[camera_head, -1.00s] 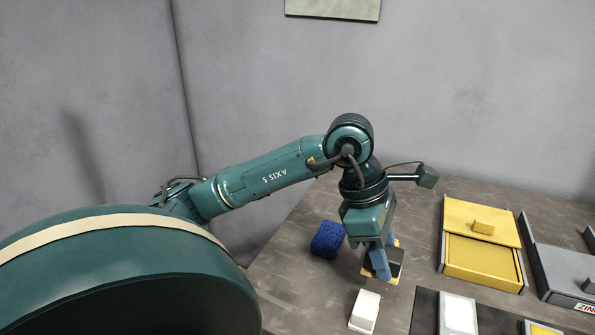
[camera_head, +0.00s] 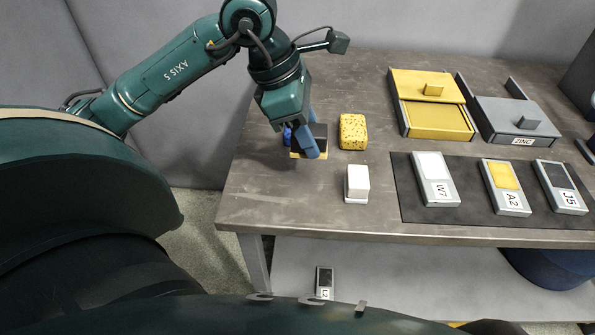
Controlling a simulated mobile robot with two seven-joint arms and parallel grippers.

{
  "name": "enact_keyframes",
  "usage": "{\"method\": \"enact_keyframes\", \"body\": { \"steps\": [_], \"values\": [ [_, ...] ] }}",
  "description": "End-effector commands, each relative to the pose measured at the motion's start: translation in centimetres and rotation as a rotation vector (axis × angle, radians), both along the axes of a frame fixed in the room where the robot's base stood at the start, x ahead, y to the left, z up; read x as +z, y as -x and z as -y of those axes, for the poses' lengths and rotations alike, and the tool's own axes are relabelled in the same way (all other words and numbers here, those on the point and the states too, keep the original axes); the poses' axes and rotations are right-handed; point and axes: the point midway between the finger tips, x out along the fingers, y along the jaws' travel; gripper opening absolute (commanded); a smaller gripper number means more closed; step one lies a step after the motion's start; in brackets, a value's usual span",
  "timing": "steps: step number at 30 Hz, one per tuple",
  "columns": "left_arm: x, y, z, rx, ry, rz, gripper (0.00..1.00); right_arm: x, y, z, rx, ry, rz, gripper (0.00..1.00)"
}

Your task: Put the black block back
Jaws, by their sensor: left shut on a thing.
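The black block (camera_head: 320,132) is at the left part of the table, with a thin yellow-tan layer (camera_head: 296,154) showing under it. My left gripper (camera_head: 312,148) comes down over it with blue fingers shut on it, hiding part of it. I cannot tell whether the block touches the table. My right gripper is not in view.
A blue block (camera_head: 287,135) is partly hidden behind my gripper. A speckled yellow block (camera_head: 353,132) and a white block (camera_head: 357,180) stand to the right. A dark mat (camera_head: 412,205) holds labelled holders W7 (camera_head: 443,196), A2 (camera_head: 512,201), J5 (camera_head: 567,201). Yellow (camera_head: 440,135) and grey (camera_head: 522,138) boxes stand behind.

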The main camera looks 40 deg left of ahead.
Motion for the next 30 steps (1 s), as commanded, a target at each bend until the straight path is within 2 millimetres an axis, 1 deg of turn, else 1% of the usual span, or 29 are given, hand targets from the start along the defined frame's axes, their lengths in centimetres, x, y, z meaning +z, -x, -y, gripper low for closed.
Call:
{"method": "enact_keyframes", "body": {
  "steps": [3,6,13,18,22,30],
  "values": [
    [-2.3,0.2,0.0,0.001,-0.001,-0.009,0.16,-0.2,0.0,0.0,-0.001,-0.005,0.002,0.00],
    [-4.1,0.1,0.0,0.002,0.000,-0.007,0.16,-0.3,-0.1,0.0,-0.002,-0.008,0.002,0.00],
    [-6.4,0.1,0.0,0.000,0.001,-0.005,0.16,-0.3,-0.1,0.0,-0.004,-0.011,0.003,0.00],
    [-9.0,0.1,0.0,0.001,0.000,-0.006,0.16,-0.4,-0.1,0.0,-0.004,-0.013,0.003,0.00],
    [-9.7,0.0,0.0,0.001,0.000,-0.002,0.16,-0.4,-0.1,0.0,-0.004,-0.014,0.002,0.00],
    [-9.9,0.0,0.0,0.000,-0.001,-0.001,0.16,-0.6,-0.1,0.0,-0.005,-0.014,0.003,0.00]
  ]
}}
